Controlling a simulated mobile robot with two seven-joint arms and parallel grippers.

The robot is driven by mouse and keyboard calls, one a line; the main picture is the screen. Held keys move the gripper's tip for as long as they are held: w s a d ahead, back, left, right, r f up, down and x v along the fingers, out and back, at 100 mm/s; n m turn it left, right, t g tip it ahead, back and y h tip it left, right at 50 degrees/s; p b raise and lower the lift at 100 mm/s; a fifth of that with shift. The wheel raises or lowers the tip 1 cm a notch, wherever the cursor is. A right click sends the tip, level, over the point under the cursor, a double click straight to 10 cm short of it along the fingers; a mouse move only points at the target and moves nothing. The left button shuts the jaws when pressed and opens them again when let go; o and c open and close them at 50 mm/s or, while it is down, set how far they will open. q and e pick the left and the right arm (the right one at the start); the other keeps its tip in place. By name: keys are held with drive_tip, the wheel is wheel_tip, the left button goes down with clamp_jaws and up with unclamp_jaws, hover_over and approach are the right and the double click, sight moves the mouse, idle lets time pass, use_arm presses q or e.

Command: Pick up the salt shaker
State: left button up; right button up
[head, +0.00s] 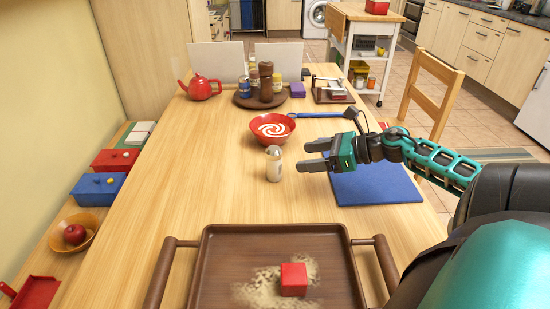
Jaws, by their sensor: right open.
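The salt shaker (274,165) stands upright on the wooden table, with a pale body and a rounded top, just in front of the red bowl. My right gripper (304,156) comes in from the right. It is open and empty, its two fingers pointing left toward the shaker, with a small gap showing between fingertips and shaker. My left gripper does not show.
The red bowl with a white swirl (272,129) is behind the shaker. A blue mat (375,188) lies under my right gripper. A brown tray (215,265) with a red block (293,279) and crumbs is in front. The table left of the shaker is clear.

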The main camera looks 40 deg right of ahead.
sight(268, 164)
drive_tip(key=b+x, duration=0.1)
drive_tip(key=x, duration=0.5)
drive_tip(key=shift+w+a+f, duration=0.15)
drive_tip(key=shift+w, duration=0.15)
drive_tip(key=shift+f+b+x, duration=0.2)
drive_tip(key=shift+b+x, duration=0.15)
drive_tip(key=shift+x, duration=0.8)
drive_tip(key=shift+f+b+x, duration=0.2)
drive_tip(key=shift+b+x, duration=0.15)
drive_tip(key=shift+x, duration=0.85)
drive_tip(key=shift+w+a+f, duration=0.1)
drive_tip(key=shift+w+f, duration=0.15)
drive_tip(key=shift+w, duration=0.1)
drive_tip(key=c, duration=1.1)
drive_tip(key=shift+r, duration=0.1)
